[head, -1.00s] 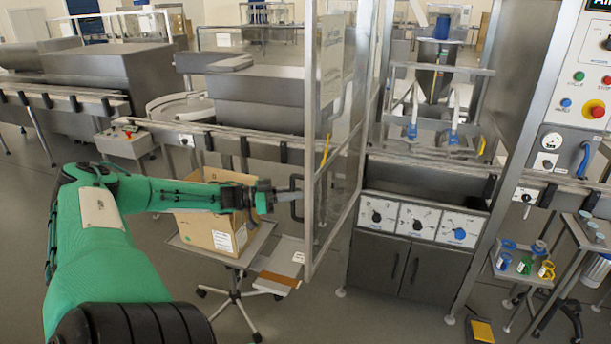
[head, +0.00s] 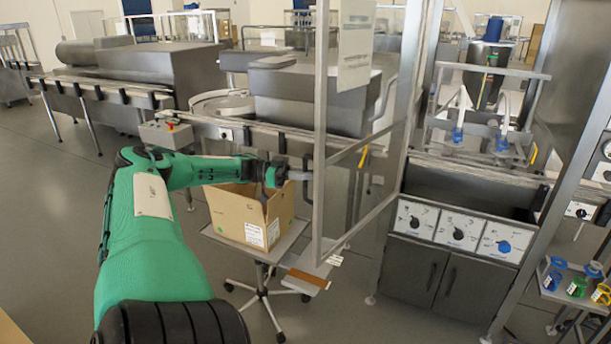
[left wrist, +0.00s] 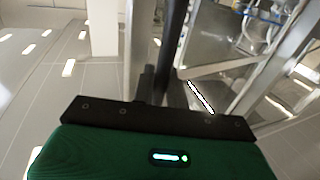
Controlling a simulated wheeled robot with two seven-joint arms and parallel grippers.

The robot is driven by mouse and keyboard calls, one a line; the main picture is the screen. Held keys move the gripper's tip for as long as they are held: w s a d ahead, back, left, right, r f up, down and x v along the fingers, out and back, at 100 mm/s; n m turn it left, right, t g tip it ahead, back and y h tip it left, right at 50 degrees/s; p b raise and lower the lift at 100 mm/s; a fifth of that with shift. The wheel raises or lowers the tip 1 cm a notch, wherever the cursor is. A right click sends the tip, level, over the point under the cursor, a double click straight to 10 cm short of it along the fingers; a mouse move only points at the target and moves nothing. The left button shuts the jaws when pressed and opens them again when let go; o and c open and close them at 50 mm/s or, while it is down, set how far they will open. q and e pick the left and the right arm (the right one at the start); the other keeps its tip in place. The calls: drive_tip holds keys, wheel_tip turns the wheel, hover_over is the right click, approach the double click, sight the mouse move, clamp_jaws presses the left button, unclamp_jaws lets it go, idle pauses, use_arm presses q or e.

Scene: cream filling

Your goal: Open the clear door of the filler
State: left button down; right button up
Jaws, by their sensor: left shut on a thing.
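The clear door (head: 360,170) of the filler is a metal-framed transparent panel with a paper sheet on its upper part. It stands swung out from the filler (head: 460,215), its free edge towards the left and its hinge side at the right post. My left gripper (head: 300,175) is shut on the door's dark handle at the free edge. In the left wrist view, the dark handle bar (left wrist: 175,45) rises from between the fingers (left wrist: 160,88), beside the metal door frame. The filler's front shows nozzles with blue parts behind the open side. My right gripper is not in view.
An open cardboard box (head: 245,215) stands on a wheeled stand (head: 262,255) just below my left forearm. A conveyor (head: 230,125) runs behind the arm. A small table with coloured parts (head: 575,285) is at the right. Floor is clear at the left.

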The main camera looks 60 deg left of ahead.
use_arm(q)
drive_tip(key=shift+r, duration=0.15)
drive_tip(key=c, duration=1.6)
unclamp_jaws()
drive_tip(key=shift+w, duration=0.1)
drive_tip(key=shift+o, duration=0.6)
drive_tip(key=shift+w, duration=0.15)
drive_tip(key=shift+s+a, duration=0.2)
drive_tip(key=shift+s, duration=0.2)
drive_tip(key=p+v, duration=0.1)
drive_tip(key=v, duration=1.1)
drive_tip(key=shift+s+a, duration=0.3)
